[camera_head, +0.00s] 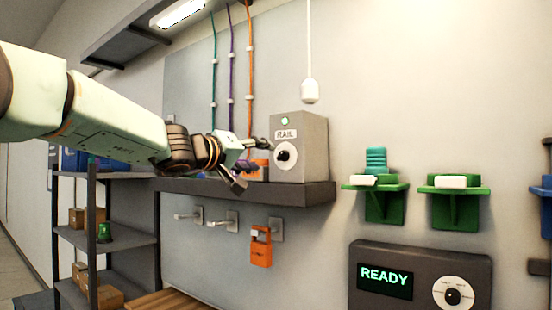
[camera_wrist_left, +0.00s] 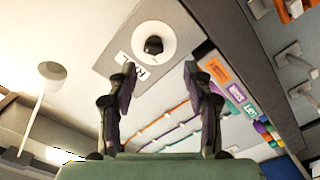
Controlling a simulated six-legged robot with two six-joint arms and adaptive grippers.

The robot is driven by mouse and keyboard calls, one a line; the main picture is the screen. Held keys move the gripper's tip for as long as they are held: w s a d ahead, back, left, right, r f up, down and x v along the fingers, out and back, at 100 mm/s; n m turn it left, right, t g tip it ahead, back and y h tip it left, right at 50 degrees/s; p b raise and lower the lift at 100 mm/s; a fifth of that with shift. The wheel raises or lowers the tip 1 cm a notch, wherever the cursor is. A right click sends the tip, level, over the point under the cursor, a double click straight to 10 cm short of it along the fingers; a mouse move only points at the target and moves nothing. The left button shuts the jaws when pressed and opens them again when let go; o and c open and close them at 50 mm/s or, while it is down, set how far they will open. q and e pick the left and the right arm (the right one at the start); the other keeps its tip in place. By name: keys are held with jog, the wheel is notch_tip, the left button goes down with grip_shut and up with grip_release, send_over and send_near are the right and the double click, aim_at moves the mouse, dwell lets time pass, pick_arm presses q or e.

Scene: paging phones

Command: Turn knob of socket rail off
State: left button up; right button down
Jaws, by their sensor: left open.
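The grey socket rail box (camera_head: 314,150) labelled RAIL stands on a dark wall shelf. Its front has a small green light (camera_head: 285,121) and a black knob (camera_head: 283,155) on a white round dial. The knob also shows in the left wrist view (camera_wrist_left: 153,45), beyond the fingertips. My left gripper (camera_head: 249,163) is just left of the box in the head view, open and apart from the knob. In the left wrist view, its fingers (camera_wrist_left: 159,70) are spread with nothing between them. The knob's exact setting is too small to tell. My right gripper is out of view.
A white pull cord (camera_head: 310,90) hangs above. Green brackets (camera_head: 384,207) and a READY panel (camera_head: 420,262) are at right. A storage rack (camera_head: 120,240) stands at left.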

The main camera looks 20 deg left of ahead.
aim_at(279, 157)
pick_arm(q)
jog(key=w+d+p, duration=0.1)
jog(key=w+d+r+p, duration=0.1)
jog(key=w+p, duration=0.1)
jog(key=shift+d+r, duration=0.15)
jog(key=shift+d, duration=0.1)
jog(key=shift+w+p, duration=0.3)
jog(key=shift+w, duration=0.05)
jog(key=shift+w+d+f+p, duration=0.15)
jog(key=shift+w+d+p, duration=0.1)
jog(key=shift+w, duration=0.25)
jog(key=shift+w+d+f+p, duration=0.15)
jog(key=shift+w+p, duration=0.1)
jog(key=shift+w, duration=0.2)
jog(key=shift+s+r, duration=0.1)
jog(key=shift+c, duration=0.7)
jog(key=shift+w+a+f, duration=0.25)
jog(key=shift+w+f, duration=0.05)
jog(key=shift+w, duration=0.2)
jog(key=c, duration=0.5)
jog(key=shift+d, duration=0.2)
jog(key=c, duration=0.4)
jog(key=shift+a+f, duration=0.1)
grip_shut()
